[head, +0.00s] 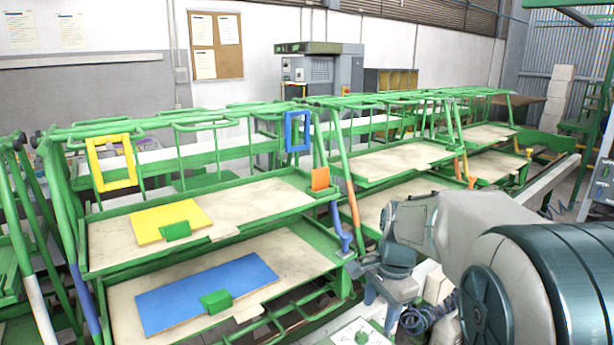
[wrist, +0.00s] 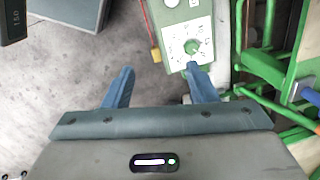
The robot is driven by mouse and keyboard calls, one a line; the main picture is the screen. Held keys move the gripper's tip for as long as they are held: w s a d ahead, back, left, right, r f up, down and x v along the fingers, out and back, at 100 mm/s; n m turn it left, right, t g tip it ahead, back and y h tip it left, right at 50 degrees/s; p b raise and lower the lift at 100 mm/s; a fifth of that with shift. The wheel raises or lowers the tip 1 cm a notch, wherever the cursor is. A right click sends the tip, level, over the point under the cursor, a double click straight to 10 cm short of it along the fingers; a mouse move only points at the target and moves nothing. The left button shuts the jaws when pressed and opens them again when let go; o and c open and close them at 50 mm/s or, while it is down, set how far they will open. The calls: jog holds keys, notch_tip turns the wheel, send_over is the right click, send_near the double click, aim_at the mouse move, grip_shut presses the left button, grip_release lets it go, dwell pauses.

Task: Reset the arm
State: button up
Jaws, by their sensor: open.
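My gripper (wrist: 158,78) is open and empty in the wrist view, its two blue fingers spread apart over the grey floor. The right fingertip overlaps the lower end of a pale green panel with a white dial plate and green knob (wrist: 192,45); whether they touch cannot be told. In the head view my gripper (head: 382,300) points down at the lower middle, in front of the racks, with the dial plate (head: 345,334) at the bottom edge. My arm fills the lower right and hides part of the racks. No buffing brush is recognisable.
Green racks with wooden shelves (head: 270,205) stand left and centre. They hold a yellow board (head: 158,222) and a blue board (head: 235,283). Green rack bars (wrist: 268,65) stand right in the wrist view. Bare floor (wrist: 60,85) lies left, with a grey box (wrist: 72,12) at its top.

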jog(key=s+n+t+h, duration=0.1)
jog(key=s+n, duration=1.1)
jog(key=s, duration=0.5)
jog(key=shift+s+f+n+t, duration=0.15)
jog(key=shift+s+n+t, duration=0.15)
jog(key=shift+s+t, duration=0.1)
jog(key=shift+a, duration=0.1)
dwell(0.6)
